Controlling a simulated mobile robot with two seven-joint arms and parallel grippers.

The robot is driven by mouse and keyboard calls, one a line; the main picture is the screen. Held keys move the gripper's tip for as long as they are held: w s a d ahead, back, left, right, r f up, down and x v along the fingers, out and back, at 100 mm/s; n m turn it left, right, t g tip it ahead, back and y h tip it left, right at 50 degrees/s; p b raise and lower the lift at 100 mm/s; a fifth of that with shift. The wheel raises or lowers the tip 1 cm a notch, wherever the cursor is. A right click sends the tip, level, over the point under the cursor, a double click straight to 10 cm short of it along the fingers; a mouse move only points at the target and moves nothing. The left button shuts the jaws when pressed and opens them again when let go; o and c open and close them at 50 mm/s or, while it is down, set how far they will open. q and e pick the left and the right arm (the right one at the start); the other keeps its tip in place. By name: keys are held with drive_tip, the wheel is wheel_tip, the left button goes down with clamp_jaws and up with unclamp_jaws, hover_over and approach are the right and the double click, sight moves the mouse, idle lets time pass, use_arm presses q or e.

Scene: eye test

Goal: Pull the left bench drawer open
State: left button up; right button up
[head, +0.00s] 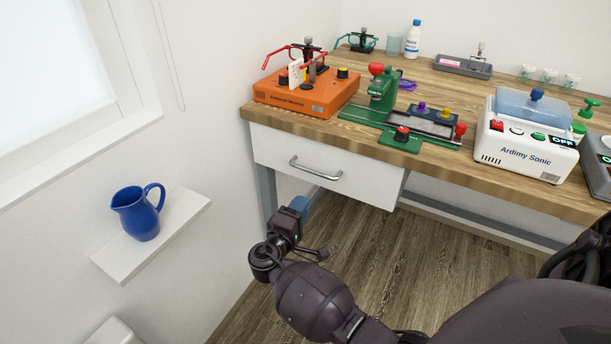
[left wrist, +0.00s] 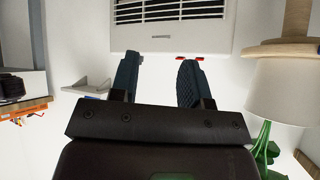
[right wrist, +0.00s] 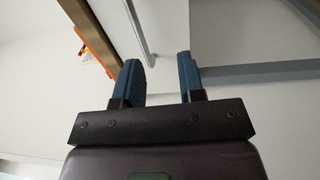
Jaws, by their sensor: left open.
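The left bench drawer (head: 360,185) has a white front under the wooden bench top and looks shut. Its grey bar handle (head: 315,169) is near the middle of the front. My right gripper (head: 303,205) is below and in front of the drawer, apart from the handle. In the right wrist view, my right gripper (right wrist: 162,72) has its blue fingers spread with nothing between them; the handle (right wrist: 138,28) shows beyond the fingertips, against the drawer front (right wrist: 172,35). My left gripper (left wrist: 157,72) is open and empty in its wrist view, away from the drawer; the head view does not show it.
The bench top (head: 335,131) holds an orange station (head: 310,95), a green jig (head: 385,92) and a white sonic cleaner (head: 525,150). A blue pitcher (head: 139,213) stands on a wall shelf (head: 185,218). A lamp (left wrist: 283,92) shows in the left wrist view. The floor under the bench is clear.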

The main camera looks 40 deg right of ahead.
sight(312, 170)
drive_tip(key=shift+m+h, duration=0.3)
drive_tip(key=shift+h, duration=0.6)
drive_tip(key=x, duration=0.3)
drive_tip(key=w+r+x, duration=0.1)
drive_tip(key=x, duration=0.3)
drive_tip(key=a+b+x, duration=0.1)
drive_tip(key=x, duration=0.3)
drive_tip(key=shift+w+r, duration=0.4)
drive_tip(key=shift+w, duration=0.05)
drive_tip(key=shift+a, duration=0.1)
clamp_jaws()
